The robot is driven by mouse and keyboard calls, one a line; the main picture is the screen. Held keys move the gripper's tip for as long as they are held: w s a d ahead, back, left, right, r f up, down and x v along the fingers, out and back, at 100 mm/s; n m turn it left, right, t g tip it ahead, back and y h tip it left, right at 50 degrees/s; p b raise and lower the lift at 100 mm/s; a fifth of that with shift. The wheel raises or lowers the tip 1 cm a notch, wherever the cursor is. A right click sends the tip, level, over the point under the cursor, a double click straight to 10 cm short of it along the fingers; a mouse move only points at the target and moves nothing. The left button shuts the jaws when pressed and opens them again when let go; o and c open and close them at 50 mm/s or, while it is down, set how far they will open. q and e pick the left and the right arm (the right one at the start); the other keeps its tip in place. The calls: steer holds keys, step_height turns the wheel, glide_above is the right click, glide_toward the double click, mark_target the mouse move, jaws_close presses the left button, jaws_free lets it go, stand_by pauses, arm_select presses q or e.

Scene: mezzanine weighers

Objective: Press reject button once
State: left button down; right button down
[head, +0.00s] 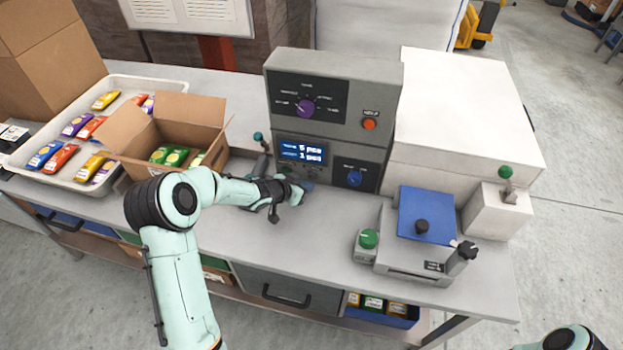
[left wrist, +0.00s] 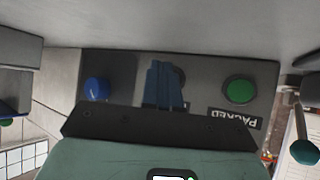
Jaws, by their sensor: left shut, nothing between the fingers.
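The grey control unit (head: 335,100) stands at the back of the bench, with a display reading 5 pcs and 1 pcs. My left gripper (head: 300,188) is at the foot of its lower panel. In the left wrist view the shut, empty fingers (left wrist: 164,84) lie over the middle of a dark panel (left wrist: 208,72). A dark round part (left wrist: 180,76) shows partly behind the fingers. Its label is hidden, so I cannot tell whether it is the reject button or whether the fingers touch it. A green button (left wrist: 240,90) labelled PACKED is right of the fingers.
A blue knob (left wrist: 96,88) is left of the fingers. An orange HELP button (head: 369,124) is higher on the unit. An open carton (head: 165,120) and a tray (head: 60,178) of packets stand left. A blue-topped device (head: 425,212) stands right. The front bench middle is clear.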

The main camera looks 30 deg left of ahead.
arm_select(q)
steer(key=shift+w, duration=0.15)
arm_select(e)
steer(key=shift+w, duration=0.1)
